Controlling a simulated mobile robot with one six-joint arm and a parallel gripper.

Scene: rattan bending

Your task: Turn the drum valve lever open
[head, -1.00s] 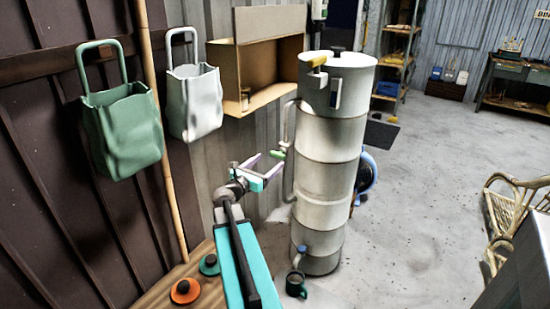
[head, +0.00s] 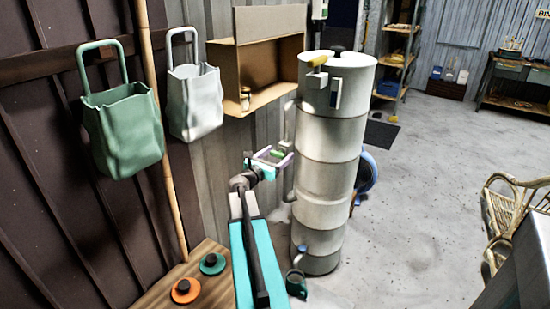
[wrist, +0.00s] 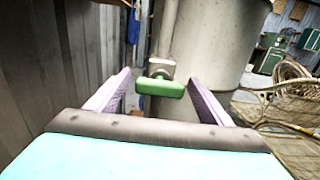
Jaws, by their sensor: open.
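The drum is a tall pale grey cylinder (head: 326,180) standing on the floor beside the wall, with a pipe down its left side. A green lever (wrist: 160,87) on a pale stem sticks out from the pipe; it also shows in the head view (head: 277,153), partly hidden by my gripper. My gripper (head: 272,158) is open at the left of the drum. In the wrist view, its two purple fingers (wrist: 158,80) stand on either side of the lever, with visible gaps to both. The lever lies roughly crosswise between them.
A blue tap (head: 301,250) sits low on the drum above a dark green mug (head: 296,284). A cardboard box (head: 284,70) and two bags (head: 122,130) hang on the wall. A rattan chair (head: 497,213) stands right; the floor between is clear.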

